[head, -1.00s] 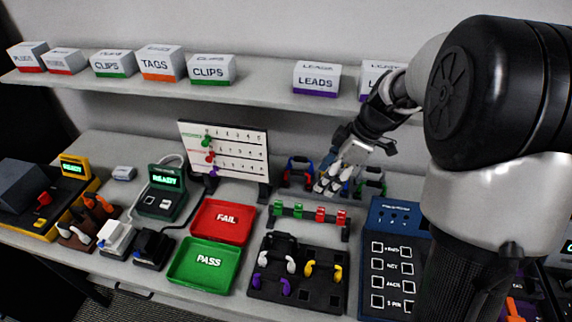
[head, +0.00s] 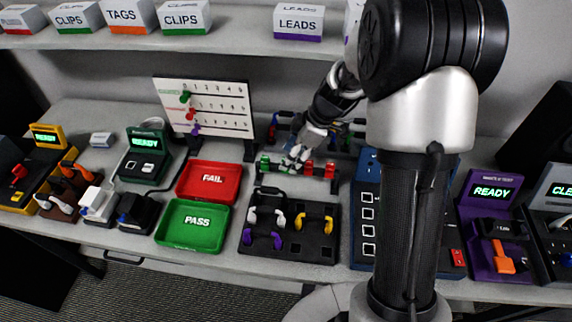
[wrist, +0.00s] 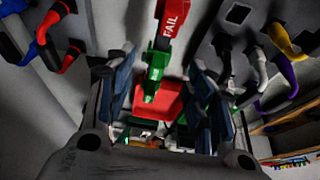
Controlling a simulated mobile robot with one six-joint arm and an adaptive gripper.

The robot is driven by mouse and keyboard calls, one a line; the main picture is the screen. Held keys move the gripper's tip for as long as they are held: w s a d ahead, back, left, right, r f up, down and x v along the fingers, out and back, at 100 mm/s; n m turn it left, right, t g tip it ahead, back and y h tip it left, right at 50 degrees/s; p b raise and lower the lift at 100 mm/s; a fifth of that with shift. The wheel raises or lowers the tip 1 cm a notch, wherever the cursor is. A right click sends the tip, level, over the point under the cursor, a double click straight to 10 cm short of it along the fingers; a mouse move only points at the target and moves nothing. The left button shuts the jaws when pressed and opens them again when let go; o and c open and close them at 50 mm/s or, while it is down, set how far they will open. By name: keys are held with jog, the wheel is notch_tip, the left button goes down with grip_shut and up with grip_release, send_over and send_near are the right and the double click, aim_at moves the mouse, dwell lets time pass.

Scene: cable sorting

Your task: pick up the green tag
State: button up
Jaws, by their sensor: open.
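A low tag rack (head: 296,175) stands at the back middle of the bench in the head view. One green tag (head: 265,164) hangs at its left end. Red tags (head: 308,169) hang on its right half. My gripper (head: 290,164) is at the rack, over the second green tag's place, and mostly hides it. In the wrist view a green tag (wrist: 153,72) shows between the open fingers of my gripper (wrist: 163,92), with a gap on both sides. A red tag marked FAIL (wrist: 169,24) is just beyond it.
A lead board (head: 291,228) stands in front of the rack. A red FAIL tray (head: 210,181) and green PASS tray (head: 193,226) lie to the left. A blue panel (head: 361,195) is to the right. A white pegboard (head: 206,107) and clips are behind.

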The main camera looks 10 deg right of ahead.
jog(key=b+x, duration=0.1)
jog(key=x, duration=0.3)
jog(key=shift+w+a+f, duration=0.1)
jog(key=shift+w+f, duration=0.05)
jog(key=shift+w, duration=0.1)
jog(key=c, duration=0.8)
jog(key=shift+c, duration=0.2)
notch_tip(320, 180, up, 20)
jog(key=p, duration=0.5)
jog(key=shift+r+p, duration=1.05)
jog(key=shift+r, duration=0.55)
